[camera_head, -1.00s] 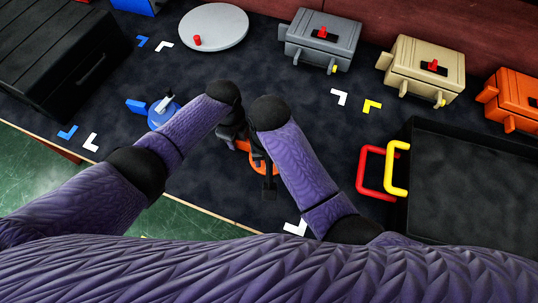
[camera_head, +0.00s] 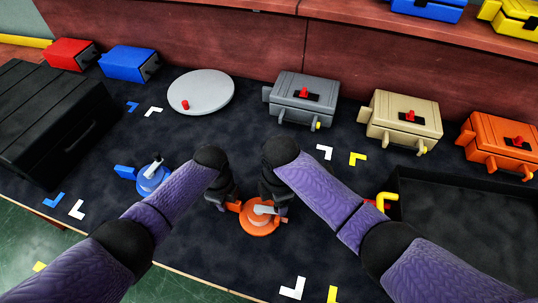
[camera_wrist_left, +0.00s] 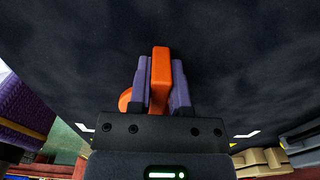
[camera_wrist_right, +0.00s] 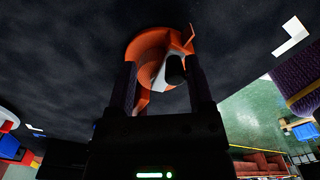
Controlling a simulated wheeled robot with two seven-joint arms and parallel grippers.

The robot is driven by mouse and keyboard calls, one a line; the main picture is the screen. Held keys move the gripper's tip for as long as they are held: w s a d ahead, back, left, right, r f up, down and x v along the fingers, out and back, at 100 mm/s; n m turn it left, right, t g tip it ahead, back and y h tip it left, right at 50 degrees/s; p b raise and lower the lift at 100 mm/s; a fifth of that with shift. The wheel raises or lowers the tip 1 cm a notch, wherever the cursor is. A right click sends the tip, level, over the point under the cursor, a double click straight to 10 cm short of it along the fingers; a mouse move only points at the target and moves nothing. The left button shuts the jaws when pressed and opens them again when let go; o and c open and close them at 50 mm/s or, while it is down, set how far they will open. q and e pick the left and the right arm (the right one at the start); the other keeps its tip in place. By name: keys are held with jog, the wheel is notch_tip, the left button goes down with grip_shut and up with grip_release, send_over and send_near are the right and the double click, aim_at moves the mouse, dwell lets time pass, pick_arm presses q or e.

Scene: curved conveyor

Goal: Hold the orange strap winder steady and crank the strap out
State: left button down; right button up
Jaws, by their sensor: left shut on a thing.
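The orange strap winder (camera_head: 258,226) lies on the dark mat between my grippers, with a grey crank (camera_head: 264,210) on top. My left gripper (camera_head: 222,197) is shut on the winder's orange grip (camera_wrist_left: 160,80), which shows between its fingers in the left wrist view. My right gripper (camera_head: 276,193) is above and beside the winder. In the right wrist view its fingers (camera_wrist_right: 163,88) are spread apart, with the winder (camera_wrist_right: 150,45) beyond them and the crank's dark knob (camera_wrist_right: 175,68) between them. Whether the fingers touch the knob, I cannot tell. No pulled-out strap is clear.
A blue winder (camera_head: 152,179) stands left of my left gripper. A black case (camera_head: 50,125) is at the left and a black tray (camera_head: 470,235) at the right. A grey turntable (camera_head: 205,92) and grey, beige and orange boxes (camera_head: 505,142) line the back.

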jog(key=n, duration=0.1)
jog(key=w+n, duration=0.1)
jog(key=n, duration=0.2)
jog(key=shift+w+a+n, duration=0.4)
jog(key=n, duration=0.2)
jog(key=w+a+n, duration=0.1)
jog(key=n, duration=0.1)
jog(key=shift+a+r+n, duration=0.1)
jog(key=shift+n, duration=0.2)
notch_tip(320, 180, up, 12)
jog(key=f+m, duration=0.1)
jog(key=f, duration=0.3)
jog(key=f+m, duration=0.1)
jog(key=f, duration=0.3)
jog(key=d+f+m, duration=0.1)
jog(key=f, duration=0.3)
jog(key=shift+s, duration=0.4)
grip_shut()
